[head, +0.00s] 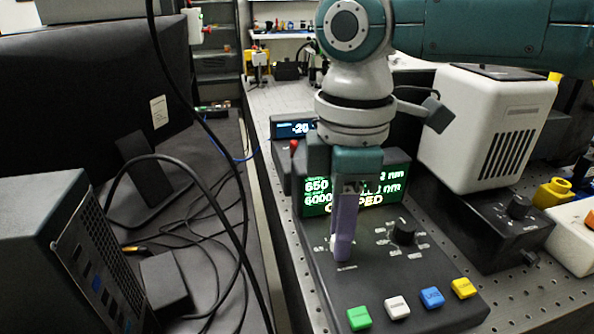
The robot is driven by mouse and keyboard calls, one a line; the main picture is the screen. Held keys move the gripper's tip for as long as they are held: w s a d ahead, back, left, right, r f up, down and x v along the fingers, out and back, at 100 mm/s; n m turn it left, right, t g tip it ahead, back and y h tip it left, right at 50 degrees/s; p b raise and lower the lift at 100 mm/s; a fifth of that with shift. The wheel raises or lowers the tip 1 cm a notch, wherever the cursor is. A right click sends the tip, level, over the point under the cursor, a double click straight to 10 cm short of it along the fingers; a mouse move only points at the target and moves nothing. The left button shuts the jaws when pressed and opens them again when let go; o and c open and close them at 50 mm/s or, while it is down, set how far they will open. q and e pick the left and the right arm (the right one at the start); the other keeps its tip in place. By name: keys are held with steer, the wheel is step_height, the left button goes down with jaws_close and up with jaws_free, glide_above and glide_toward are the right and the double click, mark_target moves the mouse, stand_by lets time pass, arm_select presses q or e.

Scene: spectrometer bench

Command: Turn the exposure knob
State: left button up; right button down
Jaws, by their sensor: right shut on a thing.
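A dark control console (378,283) stands on the perforated bench, with a lit green-text screen (318,198) partly covered by my gripper. My right gripper (342,252) points down at the console's left knob position, its purple finger in front. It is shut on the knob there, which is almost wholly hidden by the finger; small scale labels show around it. A second black knob (403,233) stands free to its right, with labels around it. The label words are too small to read, so I cannot tell by name which is the exposure knob. My left gripper is out of view.
Green (358,318), white (397,307), blue (432,297) and yellow (464,288) buttons line the console's front. A white vented box (486,128) stands right, behind a dark knobbed box (497,233). A monitor (85,90) and loose black cables fill the left.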

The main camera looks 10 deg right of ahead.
steer(key=shift+n+p, duration=0.35)
steer(key=shift+n, duration=0.75)
steer(key=c, duration=0.7)
jaws_free()
step_height(320, 180, up, 10)
steer(key=shift+p, duration=0.4)
